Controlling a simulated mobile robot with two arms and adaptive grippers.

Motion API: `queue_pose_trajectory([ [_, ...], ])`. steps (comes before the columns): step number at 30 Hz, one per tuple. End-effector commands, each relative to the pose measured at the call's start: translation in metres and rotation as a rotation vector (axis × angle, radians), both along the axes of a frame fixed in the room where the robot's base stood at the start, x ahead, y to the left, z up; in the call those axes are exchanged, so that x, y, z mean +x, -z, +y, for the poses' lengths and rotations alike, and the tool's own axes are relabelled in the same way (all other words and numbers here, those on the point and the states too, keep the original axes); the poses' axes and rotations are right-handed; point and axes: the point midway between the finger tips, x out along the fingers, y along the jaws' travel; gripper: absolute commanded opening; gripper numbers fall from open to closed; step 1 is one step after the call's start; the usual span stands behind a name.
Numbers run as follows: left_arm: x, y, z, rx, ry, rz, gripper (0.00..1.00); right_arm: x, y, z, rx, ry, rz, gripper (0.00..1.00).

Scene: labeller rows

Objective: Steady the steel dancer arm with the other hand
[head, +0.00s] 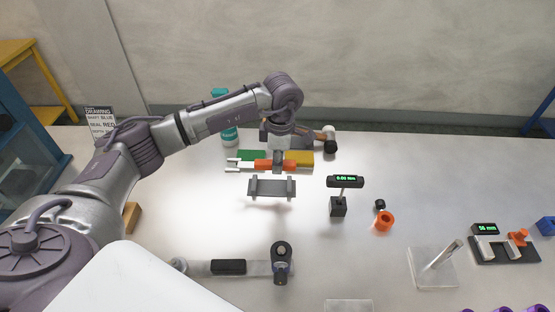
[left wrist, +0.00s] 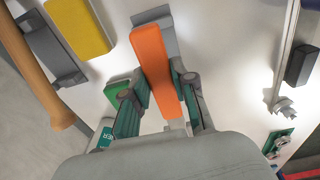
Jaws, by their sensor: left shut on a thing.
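The steel dancer arm (head: 247,267) appears to be the flat steel bar near the front of the table. It has a black pad (head: 228,267) and a round dark pivot (head: 281,262) at its right end. My left gripper (head: 278,160) is beyond it, apart from it, shut on an orange bar (head: 262,165). In the left wrist view the orange bar (left wrist: 153,65) lies between the two fingers of my left gripper (left wrist: 155,88). Whether the bar touches the table is unclear. My right gripper does not show in either view.
A grey cradle (head: 272,187) stands between my left gripper and the steel bar. Green (head: 252,155) and yellow (head: 300,157) blocks and a hammer (head: 329,140) are close by. A small display stand (head: 338,207) and an orange ring (head: 384,220) stand right.

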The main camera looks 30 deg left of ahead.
Motion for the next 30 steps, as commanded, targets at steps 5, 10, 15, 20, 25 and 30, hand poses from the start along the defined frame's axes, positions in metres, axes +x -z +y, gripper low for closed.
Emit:
queue_pose_trajectory([
  [5,0.000,0.016,0.000,0.000,-0.001,0.000,0.00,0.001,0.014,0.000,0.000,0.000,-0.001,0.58],
  [10,0.000,0.028,0.000,0.000,-0.001,0.000,0.00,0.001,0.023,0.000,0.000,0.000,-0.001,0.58],
  [15,0.000,0.040,0.000,0.000,-0.001,0.000,0.00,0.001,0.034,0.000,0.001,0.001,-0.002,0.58],
  [20,0.000,0.051,0.000,0.000,-0.001,0.000,0.00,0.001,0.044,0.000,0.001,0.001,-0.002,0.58],
  [25,0.000,0.060,0.000,0.000,-0.001,-0.001,0.00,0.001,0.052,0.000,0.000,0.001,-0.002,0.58],
  [30,0.000,0.062,0.000,0.000,-0.001,-0.001,0.00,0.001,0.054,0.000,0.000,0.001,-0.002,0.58],
])
